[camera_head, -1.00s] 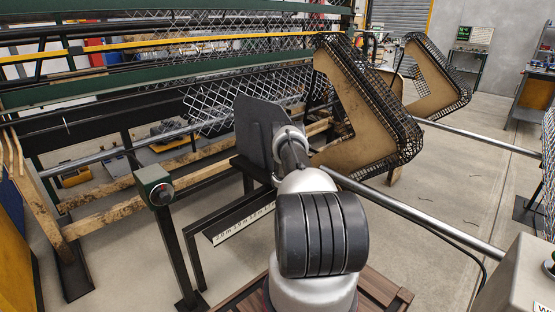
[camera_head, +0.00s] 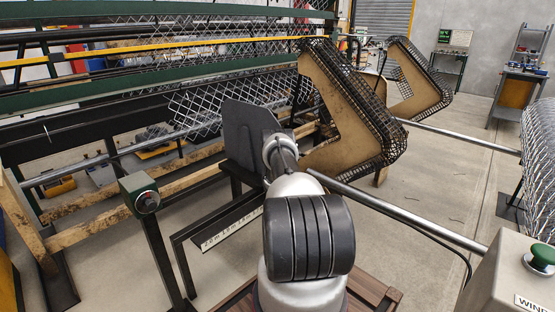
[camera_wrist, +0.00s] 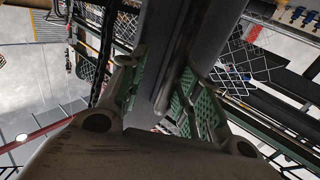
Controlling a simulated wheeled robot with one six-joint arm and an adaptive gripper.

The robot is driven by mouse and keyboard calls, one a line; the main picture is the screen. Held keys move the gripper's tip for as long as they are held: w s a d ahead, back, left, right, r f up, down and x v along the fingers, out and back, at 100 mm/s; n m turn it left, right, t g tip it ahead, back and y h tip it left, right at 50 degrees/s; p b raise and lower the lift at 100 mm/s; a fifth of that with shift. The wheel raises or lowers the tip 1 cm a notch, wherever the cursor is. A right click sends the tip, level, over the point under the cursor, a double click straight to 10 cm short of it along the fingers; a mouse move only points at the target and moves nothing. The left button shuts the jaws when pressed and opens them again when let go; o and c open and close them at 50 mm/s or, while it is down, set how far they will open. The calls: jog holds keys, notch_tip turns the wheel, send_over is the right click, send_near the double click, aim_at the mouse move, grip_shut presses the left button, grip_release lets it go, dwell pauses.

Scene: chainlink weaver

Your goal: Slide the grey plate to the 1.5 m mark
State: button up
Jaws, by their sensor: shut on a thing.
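The dark grey plate (camera_head: 240,135) stands upright on the long steel rod, left of my wrist in the head view. In the wrist view, my gripper (camera_wrist: 162,95) has its two green-padded fingers on either side of a grey upright part (camera_wrist: 172,50), which appears to belong to the plate. The gripper is shut on it. In the head view my arm hides the fingers. A pale scale strip (camera_head: 230,228) with marks lies on a dark rail below the plate.
A green box on a post (camera_head: 140,195) stands left of the scale. Tan V-shaped frames with black mesh (camera_head: 350,110) stand close on the right. The steel rod (camera_head: 400,213) runs on to the lower right, near a control box with a green button (camera_head: 541,256).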

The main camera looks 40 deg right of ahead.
jog(key=shift+s+d+f, duration=0.2)
jog(key=shift+s, duration=0.15)
jog(key=v, duration=1.2)
jog(key=shift+s, duration=0.4)
jog(key=shift+a+r, duration=0.1)
jog(key=shift+a, duration=0.05)
